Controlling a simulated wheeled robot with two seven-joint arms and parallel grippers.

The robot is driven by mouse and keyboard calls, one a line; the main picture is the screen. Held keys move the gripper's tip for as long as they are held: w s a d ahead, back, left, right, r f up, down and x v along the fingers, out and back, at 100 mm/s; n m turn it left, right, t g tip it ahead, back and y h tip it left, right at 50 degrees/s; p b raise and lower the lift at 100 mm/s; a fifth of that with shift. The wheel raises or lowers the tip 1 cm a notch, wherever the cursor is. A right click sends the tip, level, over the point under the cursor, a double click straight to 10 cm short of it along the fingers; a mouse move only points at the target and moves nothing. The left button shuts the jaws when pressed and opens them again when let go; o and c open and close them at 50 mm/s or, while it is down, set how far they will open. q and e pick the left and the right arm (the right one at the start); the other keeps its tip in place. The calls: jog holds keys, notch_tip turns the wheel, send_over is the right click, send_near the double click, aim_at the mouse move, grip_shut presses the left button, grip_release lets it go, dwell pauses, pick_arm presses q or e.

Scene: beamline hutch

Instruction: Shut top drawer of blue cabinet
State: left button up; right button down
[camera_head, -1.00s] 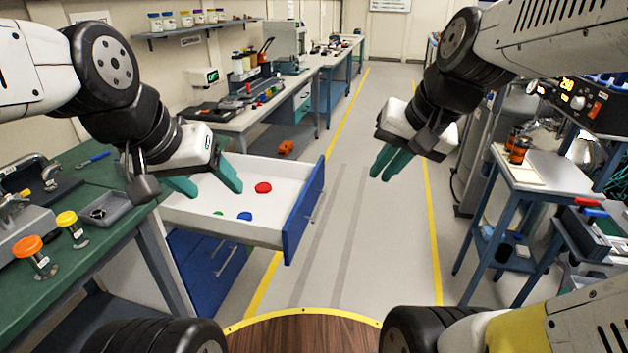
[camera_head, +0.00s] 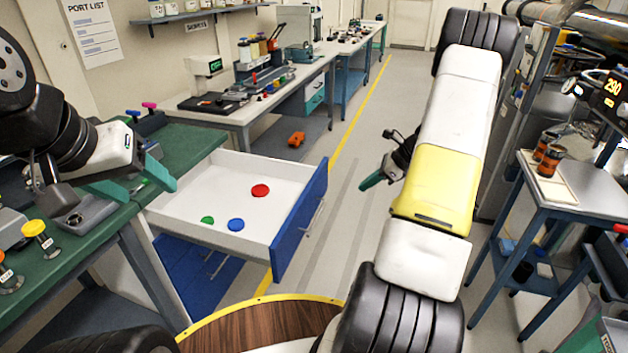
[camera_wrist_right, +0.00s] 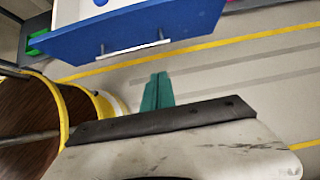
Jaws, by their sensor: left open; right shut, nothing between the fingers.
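The blue cabinet (camera_head: 203,272) stands under the green bench on the left. Its top drawer (camera_head: 301,222) is pulled far out, with a white inside and a blue front with a bar handle. Red, blue and green discs lie in it. My left gripper (camera_head: 150,187) is open and empty above the bench edge, left of the drawer. My right gripper (camera_head: 372,181) is shut and empty, to the right of the drawer front and apart from it. In the right wrist view its closed fingers (camera_wrist_right: 158,91) point toward the drawer front (camera_wrist_right: 150,30) and its handle, with a gap between.
A blue trolley table (camera_head: 570,185) stands at right. The floor (camera_head: 345,215) right of the drawer front is clear.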

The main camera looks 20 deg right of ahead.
jog(key=w+a+r+x, duration=0.1)
jog(key=x, duration=1.2)
jog(key=shift+a+r, duration=0.2)
jog(key=shift+a, duration=0.2)
jog(key=shift+w+a, duration=0.1)
jog(key=shift+w, duration=0.05)
